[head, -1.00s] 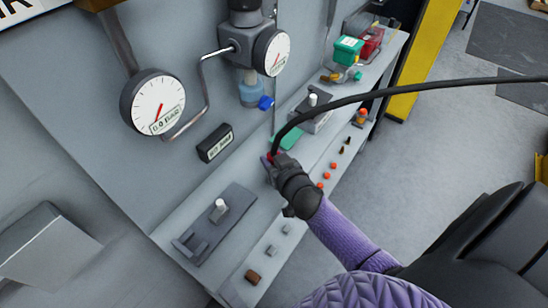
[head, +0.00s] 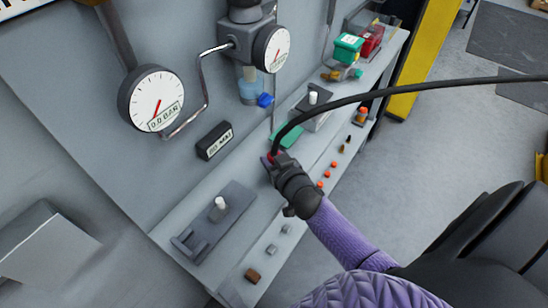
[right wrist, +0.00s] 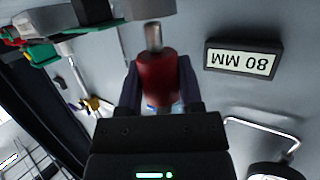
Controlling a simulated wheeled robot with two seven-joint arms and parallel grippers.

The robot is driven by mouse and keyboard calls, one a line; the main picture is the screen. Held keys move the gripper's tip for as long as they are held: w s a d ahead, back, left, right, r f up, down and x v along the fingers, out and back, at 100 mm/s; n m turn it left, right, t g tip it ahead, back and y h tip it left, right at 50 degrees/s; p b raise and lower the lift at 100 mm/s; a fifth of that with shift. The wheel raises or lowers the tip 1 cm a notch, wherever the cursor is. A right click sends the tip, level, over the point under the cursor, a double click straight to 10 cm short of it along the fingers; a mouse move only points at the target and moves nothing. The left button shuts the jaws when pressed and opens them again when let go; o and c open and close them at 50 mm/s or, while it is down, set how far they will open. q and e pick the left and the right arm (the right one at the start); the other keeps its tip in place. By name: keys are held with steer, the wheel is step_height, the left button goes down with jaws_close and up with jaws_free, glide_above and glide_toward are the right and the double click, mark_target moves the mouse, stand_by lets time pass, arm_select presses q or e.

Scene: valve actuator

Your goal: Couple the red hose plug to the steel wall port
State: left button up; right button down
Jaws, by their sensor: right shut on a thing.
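The red hose plug (right wrist: 158,80) is between the two dark fingers of my right gripper (right wrist: 158,95), which is shut on it. A bare steel cylinder (right wrist: 153,36) sits at the plug's far end in the right wrist view; I cannot tell whether it is the plug's own tip or the port. In the head view my right gripper (head: 274,163) is close to the grey wall above the ledge, with only a bit of red showing. A black hose (head: 365,98) arches from it to the right. I cannot make out the steel wall port for certain. My left gripper is not in view.
The 80 MM sign (head: 215,140) is on the wall left of the gripper. Dial gauges (head: 152,99) and a pipe (head: 205,85) project above. The ledge holds a grey plate with a white knob (head: 220,203), a knobbed box (head: 313,108) and small orange parts (head: 333,164).

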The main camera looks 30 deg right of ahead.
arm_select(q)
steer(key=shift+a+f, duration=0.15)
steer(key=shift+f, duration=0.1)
arm_select(e)
steer(key=shift+f, duration=0.25)
steer(key=shift+f+b, duration=0.45)
steer(key=shift+b, duration=0.1)
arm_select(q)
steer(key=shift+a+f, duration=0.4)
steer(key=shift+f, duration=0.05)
arm_select(e)
steer(key=shift+f, duration=0.1)
arm_select(q)
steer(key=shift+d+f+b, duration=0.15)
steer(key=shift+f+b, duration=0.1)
steer(key=shift+b, duration=0.1)
arm_select(e)
steer(key=shift+f, duration=0.3)
steer(key=shift+f, duration=0.1)
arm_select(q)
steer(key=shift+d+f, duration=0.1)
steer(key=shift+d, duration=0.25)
arm_select(e)
steer(key=shift+c, duration=0.8)
jaws_free()
